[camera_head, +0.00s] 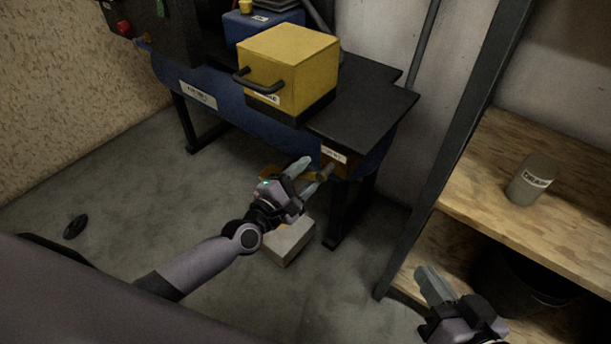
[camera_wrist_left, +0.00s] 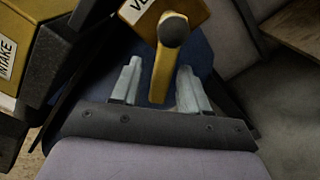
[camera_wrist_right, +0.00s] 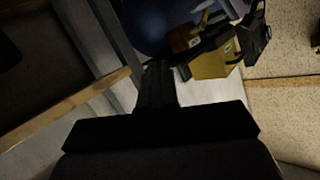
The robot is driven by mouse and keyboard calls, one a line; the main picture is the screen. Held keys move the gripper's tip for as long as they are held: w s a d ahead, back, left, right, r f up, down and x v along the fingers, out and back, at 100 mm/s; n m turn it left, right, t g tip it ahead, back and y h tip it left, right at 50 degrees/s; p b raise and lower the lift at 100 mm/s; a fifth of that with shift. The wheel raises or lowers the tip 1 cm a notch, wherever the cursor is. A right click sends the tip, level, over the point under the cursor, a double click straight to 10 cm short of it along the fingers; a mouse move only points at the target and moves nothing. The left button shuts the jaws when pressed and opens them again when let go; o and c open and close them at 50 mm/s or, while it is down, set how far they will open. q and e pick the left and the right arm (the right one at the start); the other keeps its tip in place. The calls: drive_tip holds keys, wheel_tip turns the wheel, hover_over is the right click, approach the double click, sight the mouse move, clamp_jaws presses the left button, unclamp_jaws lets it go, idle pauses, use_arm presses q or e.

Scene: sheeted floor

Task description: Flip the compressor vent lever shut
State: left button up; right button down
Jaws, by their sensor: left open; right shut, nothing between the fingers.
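The compressor (camera_head: 215,105) is a blue tank under a black deck. Its vent lever, yellow-brown with a dark round knob, shows by the vent label (camera_head: 334,155) at the tank's right end. In the left wrist view the lever (camera_wrist_left: 160,75) appears between the fingers, with gaps on both sides; its knob (camera_wrist_left: 173,30) is above. My left gripper (camera_head: 314,170) is open at the lever and partly hides it in the head view. I cannot tell any contact. My right gripper (camera_head: 430,278) is shut and empty at the lower right, away from the compressor.
A yellow box (camera_head: 290,60) with a dark handle sits on the deck. A wooden shelf (camera_head: 480,185) with a grey canister (camera_head: 531,180) and a dark post stands at right. A pale block (camera_head: 290,243) lies on the floor below my left gripper. Open floor lies left.

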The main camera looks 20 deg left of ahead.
use_arm(q)
clamp_jaws()
